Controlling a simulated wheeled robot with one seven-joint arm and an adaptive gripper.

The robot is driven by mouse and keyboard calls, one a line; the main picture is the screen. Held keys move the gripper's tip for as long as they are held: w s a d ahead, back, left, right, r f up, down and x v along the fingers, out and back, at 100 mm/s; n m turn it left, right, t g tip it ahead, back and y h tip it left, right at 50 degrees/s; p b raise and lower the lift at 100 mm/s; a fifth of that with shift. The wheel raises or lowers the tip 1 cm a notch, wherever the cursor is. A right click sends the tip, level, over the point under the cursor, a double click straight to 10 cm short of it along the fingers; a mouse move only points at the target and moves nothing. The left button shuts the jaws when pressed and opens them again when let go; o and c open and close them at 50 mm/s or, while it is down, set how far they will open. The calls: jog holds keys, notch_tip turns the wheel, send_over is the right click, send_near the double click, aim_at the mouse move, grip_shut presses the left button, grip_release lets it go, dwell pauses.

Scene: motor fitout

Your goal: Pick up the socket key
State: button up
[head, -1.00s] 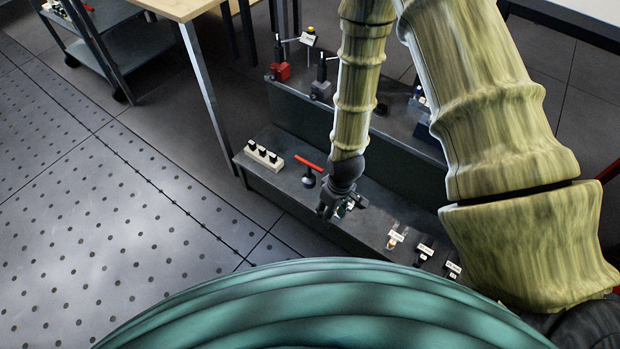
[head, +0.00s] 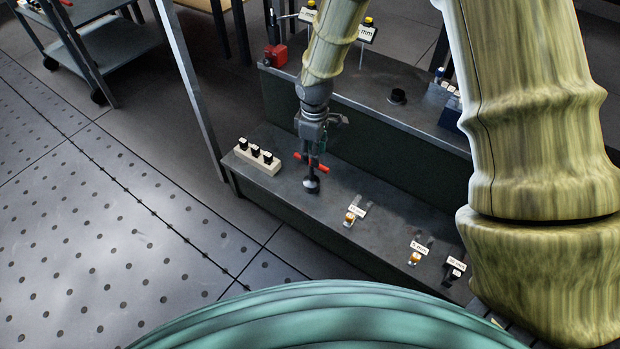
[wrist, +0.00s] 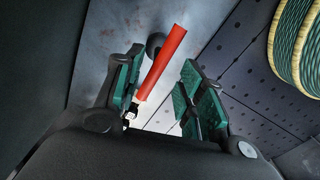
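The socket key appears to be the tool with a red crossbar handle (head: 322,168) and a dark round part (head: 312,186) at its lower end. It stands on the low grey step near the white block. My gripper (head: 312,152) points down over the red handle. In the wrist view the red bar (wrist: 163,62) shows between the two green-padded fingers of my gripper (wrist: 163,88). The fingers are apart, with a clear gap between the bar and the right finger. Whether the left finger touches the bar I cannot tell.
A white block with several black knobs (head: 258,157) stands left of the key. Small tagged parts (head: 350,217) lie to the right on the step (head: 290,185). A higher shelf behind carries a red-based tool (head: 275,53) and a black knob (head: 398,96). A table leg stands at left.

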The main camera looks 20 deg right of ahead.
jog(key=b, duration=0.3)
send_over(311, 181)
jog(key=d, duration=0.1)
jog(key=f, duration=0.5)
jog(key=shift+w+f, duration=0.2)
jog(key=shift+f, duration=0.15)
jog(key=shift+w+a+f+b, duration=0.1)
jog(key=shift+a+f+b, duration=0.1)
jog(key=shift+f+b, duration=0.85)
jog(key=shift+w+a+f+b, duration=0.15)
jog(key=shift+f+b, duration=0.4)
jog(key=shift+f, duration=0.95)
jog(key=shift+r, duration=0.1)
grip_shut()
